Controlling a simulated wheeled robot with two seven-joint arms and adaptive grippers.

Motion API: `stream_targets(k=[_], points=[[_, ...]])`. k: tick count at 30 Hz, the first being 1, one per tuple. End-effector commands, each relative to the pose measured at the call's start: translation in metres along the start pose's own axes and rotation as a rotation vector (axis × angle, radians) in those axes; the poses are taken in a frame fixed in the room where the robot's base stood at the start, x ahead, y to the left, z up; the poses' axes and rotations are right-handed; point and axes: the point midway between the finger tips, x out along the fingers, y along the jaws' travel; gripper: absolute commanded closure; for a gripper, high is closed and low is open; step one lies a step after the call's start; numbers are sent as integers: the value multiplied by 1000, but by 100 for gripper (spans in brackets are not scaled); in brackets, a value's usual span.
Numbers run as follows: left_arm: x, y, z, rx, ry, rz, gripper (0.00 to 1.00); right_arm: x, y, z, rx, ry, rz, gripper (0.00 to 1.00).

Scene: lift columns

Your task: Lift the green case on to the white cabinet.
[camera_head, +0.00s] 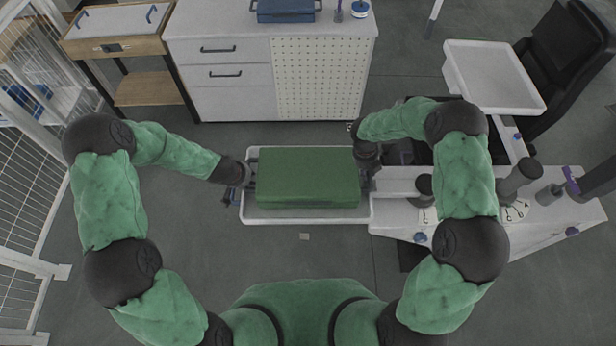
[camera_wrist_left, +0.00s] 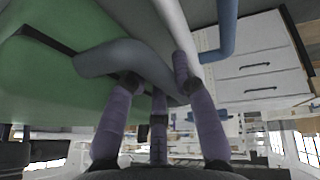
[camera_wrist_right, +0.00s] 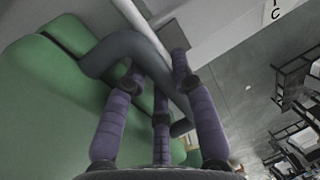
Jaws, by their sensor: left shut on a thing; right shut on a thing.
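The green case (camera_head: 308,175) lies level over the white tray (camera_head: 306,217) in the middle of the head view; I cannot tell whether it rests on the tray or is just above it. My left gripper (camera_head: 243,180) is shut on the grey handle at the case's left end, and the handle shows in the left wrist view (camera_wrist_left: 112,60). My right gripper (camera_head: 367,168) is shut on the right-end handle, seen in the right wrist view (camera_wrist_right: 130,52). The white cabinet (camera_head: 230,98) stands beyond the tray, with drawers and a perforated door.
A blue case (camera_head: 286,10) and small items (camera_head: 359,9) sit on the cabinet's top. A wooden-edged table (camera_head: 115,45) stands left of it. A white bench (camera_head: 480,235) is right of the tray, with a white bin (camera_head: 492,78) and black chair (camera_head: 568,55) behind.

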Motion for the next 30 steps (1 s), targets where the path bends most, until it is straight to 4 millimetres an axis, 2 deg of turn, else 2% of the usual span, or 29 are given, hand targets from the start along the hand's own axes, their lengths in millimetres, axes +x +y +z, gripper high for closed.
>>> stream_targets(k=[14,30], points=[[-7,1,-5,-1,5,-1,100,-9,-2,2,2,-5,-1,100],[-36,7,-17,0,5,-1,100,-40,-9,3,2,-6,-1,100]])
